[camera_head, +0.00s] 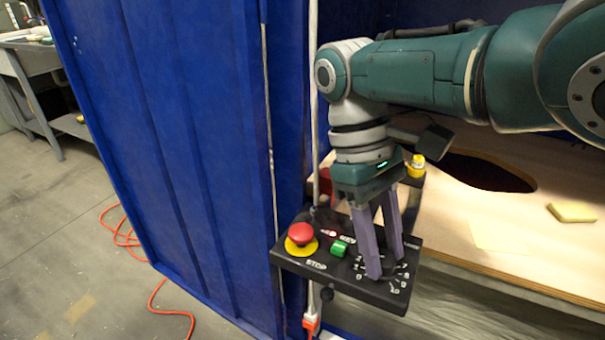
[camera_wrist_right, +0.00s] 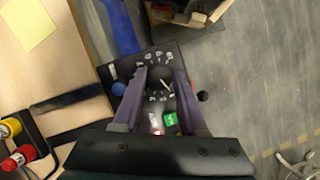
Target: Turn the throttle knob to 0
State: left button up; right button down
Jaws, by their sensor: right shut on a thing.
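The black control panel (camera_head: 345,290) has a dial printed with numbers on its right half. My right gripper (camera_head: 383,264) points down at this dial, with its purple fingers on either side of its middle. In the right wrist view, the dark throttle knob (camera_wrist_right: 160,73) sits between the fingertips of the right gripper (camera_wrist_right: 164,75), which is shut on it. In the head view the fingers hide the knob, and I cannot read its setting. My left gripper is not in view.
A red stop button (camera_head: 300,233) on a yellow ring and a green switch (camera_head: 340,247) stand left of the dial. A blue wall (camera_head: 170,130) rises at left. A wooden tabletop (camera_head: 510,240) with an opening lies at right. An orange cable (camera_head: 170,312) lies on the floor.

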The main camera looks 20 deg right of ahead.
jog(key=n+h+p, duration=0.1)
jog(key=n, duration=0.2)
jog(key=shift+a+t+p, duration=0.1)
jog(key=shift+t+p, duration=0.2)
jog(key=shift+n+p, duration=0.45)
jog(key=shift+n, duration=0.35)
jog(key=shift+f+t+h, duration=0.1)
jog(key=shift+t+h, duration=0.2)
jog(key=shift+c, duration=2.2)
grip_release()
jog(key=p+v, duration=0.2)
jog(key=v, duration=0.8)
